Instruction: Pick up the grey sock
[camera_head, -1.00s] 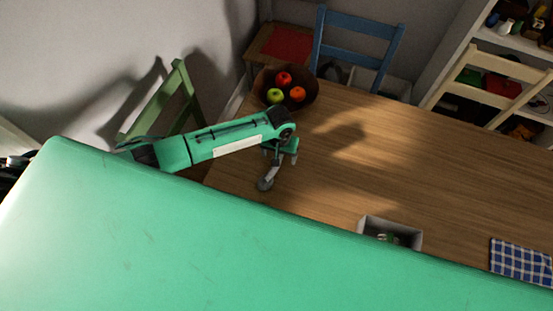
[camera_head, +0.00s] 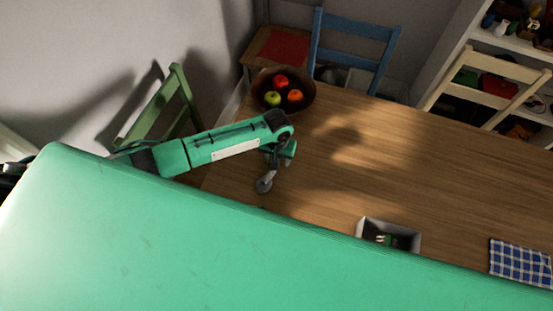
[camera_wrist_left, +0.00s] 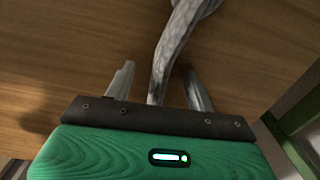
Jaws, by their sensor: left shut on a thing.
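The grey sock (camera_head: 265,184) hangs below my left gripper (camera_head: 272,163) over the left part of the wooden table in the head view. In the left wrist view the mottled grey sock (camera_wrist_left: 178,38) runs up from between the two fingers of my left gripper (camera_wrist_left: 160,85) and out of the top edge. The left gripper is shut on the sock. Whether the sock's lower end touches the table is hard to tell. My right gripper is in neither view.
A dark bowl of fruit (camera_head: 305,99) stands at the table's back left corner. A small grey box (camera_head: 361,232) with things in it and a blue checked cloth (camera_head: 520,262) lie at the front right. Green (camera_head: 178,100), blue (camera_head: 357,48) and cream (camera_head: 490,62) chairs surround the table (camera_head: 410,150).

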